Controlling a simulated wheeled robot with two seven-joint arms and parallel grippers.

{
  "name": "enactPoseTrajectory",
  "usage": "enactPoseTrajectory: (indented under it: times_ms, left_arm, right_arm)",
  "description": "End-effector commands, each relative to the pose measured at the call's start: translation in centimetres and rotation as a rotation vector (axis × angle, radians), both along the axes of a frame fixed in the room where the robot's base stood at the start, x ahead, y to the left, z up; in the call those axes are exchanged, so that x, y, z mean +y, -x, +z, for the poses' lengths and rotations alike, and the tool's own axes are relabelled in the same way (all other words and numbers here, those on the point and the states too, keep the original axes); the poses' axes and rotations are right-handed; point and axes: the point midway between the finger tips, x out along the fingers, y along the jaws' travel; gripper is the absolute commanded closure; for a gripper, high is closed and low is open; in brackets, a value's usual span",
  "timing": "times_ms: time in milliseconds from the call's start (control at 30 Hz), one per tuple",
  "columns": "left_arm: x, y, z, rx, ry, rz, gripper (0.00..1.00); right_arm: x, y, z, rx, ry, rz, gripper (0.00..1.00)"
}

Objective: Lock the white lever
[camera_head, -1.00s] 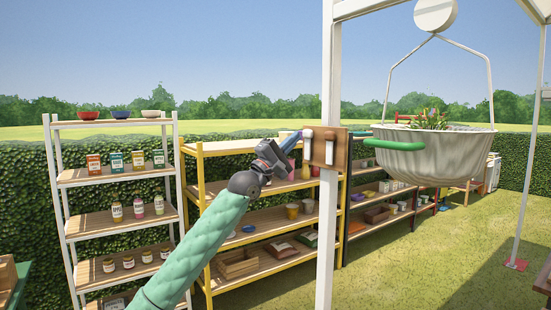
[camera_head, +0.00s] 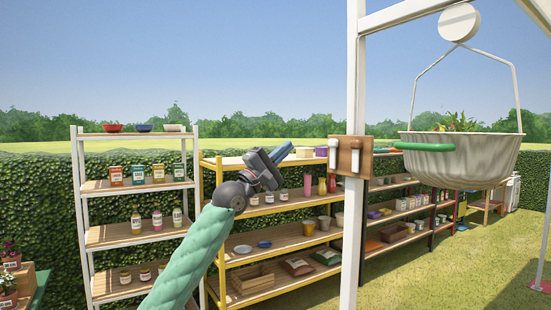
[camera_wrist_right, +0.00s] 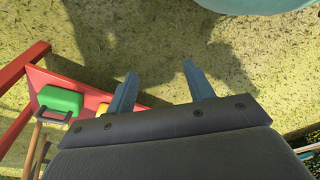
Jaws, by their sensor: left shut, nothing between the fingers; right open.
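Two small white levers sit side by side on a brown wooden board (camera_head: 345,170) fixed to a white post: a left lever (camera_head: 333,152) and a right lever (camera_head: 355,157). Both look roughly upright in the head view; their exact settings are too small to tell. My left gripper (camera_head: 284,151) is shut and empty, left of the board and apart from both levers. My right gripper (camera_wrist_right: 160,85) is open and empty above the grass in the right wrist view. It does not show in the head view.
A large pale hanging pot (camera_head: 460,160) with a green handle (camera_head: 423,147) hangs right of the post (camera_head: 350,230). A yellow shelf (camera_head: 213,182) and a white shelf (camera_head: 80,190) stand behind my left arm. In the right wrist view, a green box (camera_wrist_right: 60,99) sits on a red frame.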

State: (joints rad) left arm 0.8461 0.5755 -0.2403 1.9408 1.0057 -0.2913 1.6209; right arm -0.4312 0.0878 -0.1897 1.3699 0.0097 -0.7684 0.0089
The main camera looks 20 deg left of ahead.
Motion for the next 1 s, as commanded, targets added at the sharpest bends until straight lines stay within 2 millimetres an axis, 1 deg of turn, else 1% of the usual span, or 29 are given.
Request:
enactPoseTrajectory:
  times_ms: [33, 100, 333, 867, 1000]
  left_arm:
    - [0.3, 0.5, -0.3, -0.001, 0.001, 0.0, 1.0]
    - [0.8, 1.0, -0.3, 0.0, 0.001, -0.001, 1.0]
    - [1.5, 1.9, -0.1, -0.001, 0.001, -0.001, 1.0]
    - [1.5, 2.0, 0.0, -0.001, -0.001, 0.001, 1.0]
    - [1.5, 2.0, 0.0, -0.038, -0.05, 0.046, 1.0]
  right_arm:
    - [0.2, -0.3, 0.3, 0.0, -0.002, -0.002, 0.47]
    - [0.4, -0.5, 1.0, 0.005, -0.004, -0.002, 0.47]
    - [0.7, -0.8, 2.4, 0.014, -0.006, -0.005, 0.47]
    - [0.7, -0.8, 2.5, 0.016, -0.006, -0.006, 0.47]
    - [0.7, -0.8, 2.5, 0.016, -0.006, -0.006, 0.47]
